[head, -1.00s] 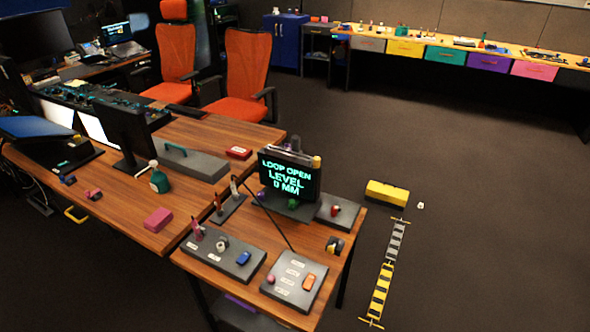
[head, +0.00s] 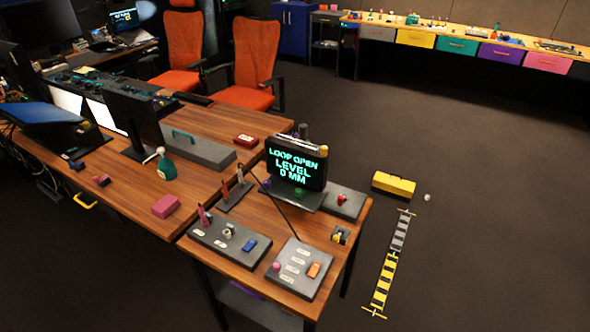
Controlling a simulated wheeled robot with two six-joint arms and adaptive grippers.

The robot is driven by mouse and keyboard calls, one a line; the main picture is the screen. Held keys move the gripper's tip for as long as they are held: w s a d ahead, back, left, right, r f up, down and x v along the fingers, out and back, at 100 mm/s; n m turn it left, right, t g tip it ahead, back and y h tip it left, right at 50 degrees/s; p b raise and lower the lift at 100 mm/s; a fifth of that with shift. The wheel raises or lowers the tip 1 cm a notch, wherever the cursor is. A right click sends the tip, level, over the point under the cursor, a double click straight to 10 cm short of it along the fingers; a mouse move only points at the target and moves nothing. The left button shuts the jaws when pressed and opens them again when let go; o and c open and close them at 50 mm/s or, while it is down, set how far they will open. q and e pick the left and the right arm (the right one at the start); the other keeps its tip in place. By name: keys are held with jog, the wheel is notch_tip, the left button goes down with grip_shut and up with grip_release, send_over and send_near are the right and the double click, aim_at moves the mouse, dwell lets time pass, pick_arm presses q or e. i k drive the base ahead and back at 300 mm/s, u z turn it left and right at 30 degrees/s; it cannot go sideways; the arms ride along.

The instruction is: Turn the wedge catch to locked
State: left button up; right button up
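Two grey control panels lie at the front of the near wooden desk. The left panel (head: 217,247) carries a pink upright piece (head: 203,217), a pale ring-like knob (head: 227,233) and a blue block (head: 250,246). The right panel (head: 298,285) carries a pink ball (head: 276,267), an orange block (head: 314,270) and several white labels too small to read. I cannot tell which piece is the wedge catch, nor its setting. A black display (head: 296,163) behind them reads "LOOP OPEN LEVEL 0 MM". Neither of my grippers is in view.
A panel with a red knob (head: 342,199) and a small dark-and-yellow item (head: 340,236) are at the desk's right edge. A yellow box (head: 393,185) and a yellow-and-grey ladder-like strip (head: 385,283) lie on the floor. Open floor extends right. Orange chairs (head: 246,65) stand behind.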

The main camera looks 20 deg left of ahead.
aim_at(267, 183)
jog(key=z, duration=3.2)
jog(key=k, duration=1.55)
jog(key=u, duration=1.7)
